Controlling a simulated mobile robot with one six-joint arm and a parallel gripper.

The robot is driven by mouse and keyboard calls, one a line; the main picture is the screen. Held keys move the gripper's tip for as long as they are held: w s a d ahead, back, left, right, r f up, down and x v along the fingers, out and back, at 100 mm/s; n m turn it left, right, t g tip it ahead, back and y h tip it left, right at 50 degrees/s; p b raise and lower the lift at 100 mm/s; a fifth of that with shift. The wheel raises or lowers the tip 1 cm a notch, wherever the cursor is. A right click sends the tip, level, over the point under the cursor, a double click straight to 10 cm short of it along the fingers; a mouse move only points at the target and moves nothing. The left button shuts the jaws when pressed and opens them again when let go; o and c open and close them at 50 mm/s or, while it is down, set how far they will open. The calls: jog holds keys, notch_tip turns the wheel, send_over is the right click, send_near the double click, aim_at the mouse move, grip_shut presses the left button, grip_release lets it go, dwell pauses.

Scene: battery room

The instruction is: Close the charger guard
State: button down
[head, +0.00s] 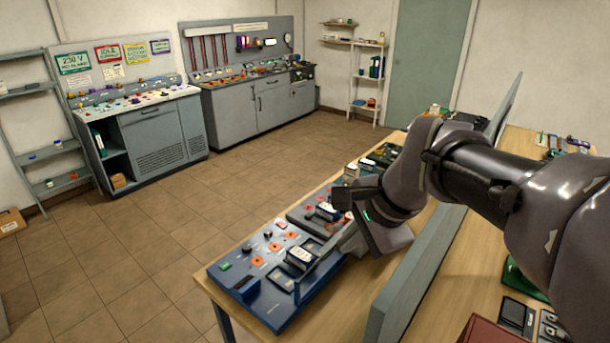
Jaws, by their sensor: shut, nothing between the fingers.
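A blue charger panel (230,281) with orange knobs, a green button and dark battery-like blocks lies on the near end of the wooden bench.
A second panel (297,212) with orange knobs lies behind the blue one, with more devices farther back. A grey divider (415,275) runs along the bench right of my gripper. A dark red box (485,334) lies beyond it. The tiled floor (150,245) at left is clear.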

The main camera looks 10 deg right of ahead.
jog(key=w+d+f+m+y+p, duration=0.1)
jog(key=w+d+f+m, duration=0.3)
jog(key=w+d+m, duration=0.3)
jog(key=w+d+f+m+y, duration=0.1)
jog(key=w+d+f+m, duration=0.4)
jog(key=d, duration=0.5)
jog(key=w+a+f+m+b, duration=0.1)
jog(key=w+a+f, duration=0.2)
jog(key=f, duration=0.4)
jog(key=shift+w+a+f+g+b, duration=0.15)
jog(key=shift+w+f+g+b, duration=0.15)
jog(key=shift+w, duration=0.35)
jog(key=shift+r, duration=0.1)
